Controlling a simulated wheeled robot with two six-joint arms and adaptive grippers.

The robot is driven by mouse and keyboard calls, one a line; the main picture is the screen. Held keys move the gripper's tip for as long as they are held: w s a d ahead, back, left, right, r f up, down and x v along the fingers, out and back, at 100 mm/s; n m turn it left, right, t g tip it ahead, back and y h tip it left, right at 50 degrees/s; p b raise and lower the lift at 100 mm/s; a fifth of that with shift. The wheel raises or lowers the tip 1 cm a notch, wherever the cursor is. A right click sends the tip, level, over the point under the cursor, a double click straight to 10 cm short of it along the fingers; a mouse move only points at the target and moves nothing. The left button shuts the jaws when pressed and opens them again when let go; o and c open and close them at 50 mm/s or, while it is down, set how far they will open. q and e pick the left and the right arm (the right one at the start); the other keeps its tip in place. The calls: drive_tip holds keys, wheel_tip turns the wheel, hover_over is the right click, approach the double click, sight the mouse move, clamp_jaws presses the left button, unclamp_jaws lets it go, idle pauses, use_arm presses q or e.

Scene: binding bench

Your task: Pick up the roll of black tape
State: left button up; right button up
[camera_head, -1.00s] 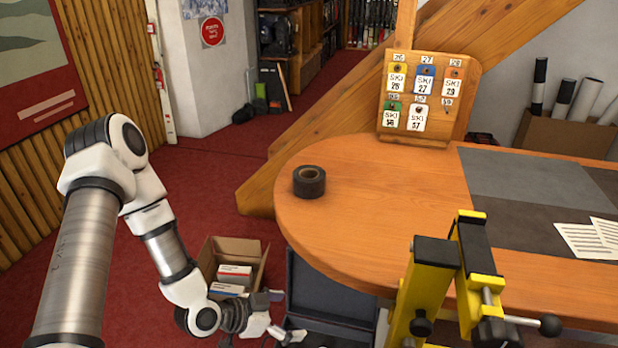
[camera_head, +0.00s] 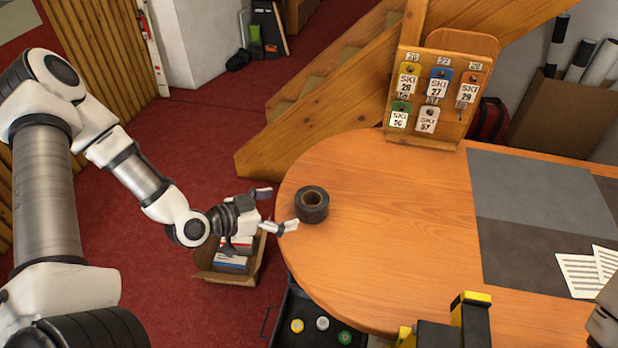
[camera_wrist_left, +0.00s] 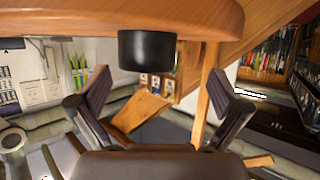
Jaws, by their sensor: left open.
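The roll of black tape (camera_head: 312,205) lies flat, its hole facing up, near the rounded left end of the wooden table (camera_head: 400,240). My left gripper (camera_head: 277,210) is open and empty, just left of the roll at the table's edge, with its fingers pointing toward it. The lower fingertip looks close to the roll; I cannot tell if it touches. In the left wrist view, which looks upside down, the roll (camera_wrist_left: 147,52) shows beyond and between the spread fingers of the gripper (camera_wrist_left: 160,92).
A wooden board with numbered ski tags (camera_head: 435,100) stands at the table's back. Grey mats (camera_head: 525,190) and paper sheets lie to the right. A yellow and black clamp (camera_head: 470,320) is at the front edge. A cardboard box (camera_head: 250,262) sits on the floor below the gripper.

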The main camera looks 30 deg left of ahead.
sight(298, 209)
use_arm(q)
drive_tip(key=shift+w+f, duration=0.15)
drive_tip(key=shift+w, duration=0.15)
drive_tip(key=shift+s+d+r+b, duration=0.15)
drive_tip(key=shift+d+b, duration=0.05)
drive_tip(key=shift+d, duration=0.4)
drive_tip(key=shift+s+d+r+b, duration=0.1)
drive_tip(key=shift+d+r+b, duration=0.1)
drive_tip(key=shift+d, duration=0.65)
drive_tip(key=w+f, duration=0.2)
drive_tip(key=w, duration=0.1)
drive_tip(key=w+d, duration=0.1)
drive_tip(key=shift+w+f+p, duration=0.25)
drive_tip(key=shift+f+p, duration=0.15)
drive_tip(key=shift+w+d, duration=0.15)
drive_tip(key=shift+d, duration=0.25)
drive_tip(key=shift+a, duration=0.25)
drive_tip(key=c, duration=1)
drive_tip(key=shift+c, duration=0.8)
drive_tip(key=shift+d, duration=0.1)
use_arm(e)
drive_tip(key=shift+s+d, duration=0.4)
drive_tip(key=shift+s, duration=0.2)
